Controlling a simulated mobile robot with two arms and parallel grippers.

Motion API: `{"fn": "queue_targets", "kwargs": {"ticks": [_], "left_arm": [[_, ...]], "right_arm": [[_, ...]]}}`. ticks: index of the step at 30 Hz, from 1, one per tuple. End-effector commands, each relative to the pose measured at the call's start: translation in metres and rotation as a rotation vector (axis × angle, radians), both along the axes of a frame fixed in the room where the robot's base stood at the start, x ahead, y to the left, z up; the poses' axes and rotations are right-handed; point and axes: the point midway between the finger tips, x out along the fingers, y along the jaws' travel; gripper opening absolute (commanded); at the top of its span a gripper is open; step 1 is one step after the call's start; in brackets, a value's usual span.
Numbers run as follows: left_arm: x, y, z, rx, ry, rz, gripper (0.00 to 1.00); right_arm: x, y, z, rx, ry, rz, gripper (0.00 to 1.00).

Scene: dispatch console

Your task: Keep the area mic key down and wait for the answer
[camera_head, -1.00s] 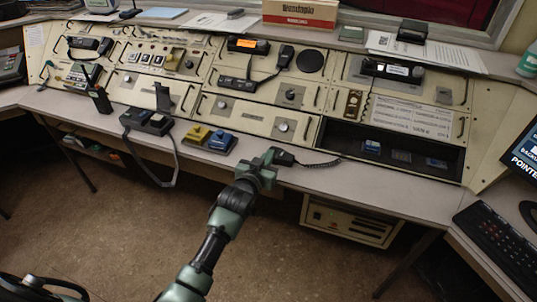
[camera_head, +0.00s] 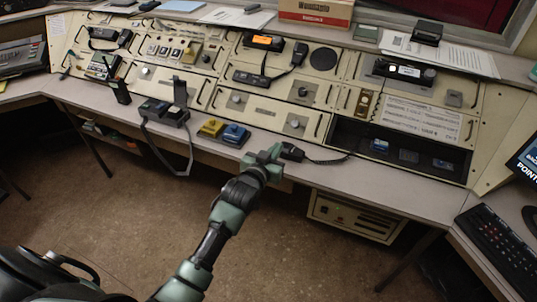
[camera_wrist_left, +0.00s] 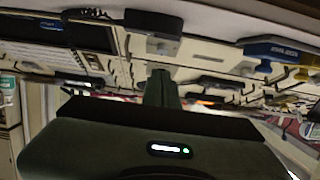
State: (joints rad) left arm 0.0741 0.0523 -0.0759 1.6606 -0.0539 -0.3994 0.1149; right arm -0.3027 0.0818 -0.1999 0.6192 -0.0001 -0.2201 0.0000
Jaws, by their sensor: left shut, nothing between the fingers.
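My left gripper (camera_head: 275,154) is shut and empty at the front edge of the desk. In the left wrist view its closed fingers (camera_wrist_left: 160,87) point at the console. A black hand microphone (camera_head: 292,152) with a dark cord lies on the desk just right of the fingertips; I cannot tell whether they touch it. A blue key box (camera_head: 234,134) and a yellow key box (camera_head: 211,128) stand left of the gripper, apart from it. The blue box also shows in the left wrist view (camera_wrist_left: 283,50). I cannot read which key is the area mic's. My right gripper is out of view.
The sloped console panel (camera_head: 265,109) rises behind the desk. A dark open recess (camera_head: 345,134) lies to the right. A black two-part unit (camera_head: 163,111) with a hanging strap stands left of the key boxes. A keyboard (camera_head: 500,245) is at the right.

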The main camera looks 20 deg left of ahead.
Motion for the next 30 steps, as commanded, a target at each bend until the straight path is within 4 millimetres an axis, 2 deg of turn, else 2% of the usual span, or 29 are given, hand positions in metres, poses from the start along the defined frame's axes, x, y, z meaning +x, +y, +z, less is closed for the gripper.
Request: {"fn": "queue_targets", "kwargs": {"ticks": [3,10,15,30], "left_arm": [[-0.026,0.002,0.008,0.001,-0.005,0.001,0.00],[-0.054,0.003,0.017,0.001,-0.008,0.001,0.00],[-0.060,0.003,0.019,0.001,-0.009,0.002,0.00],[-0.059,0.003,0.015,0.002,-0.003,0.001,0.00]], "right_arm": [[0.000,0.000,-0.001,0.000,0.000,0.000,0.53],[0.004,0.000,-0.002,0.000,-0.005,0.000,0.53],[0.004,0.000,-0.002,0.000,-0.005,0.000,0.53],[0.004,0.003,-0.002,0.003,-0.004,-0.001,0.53]]}}
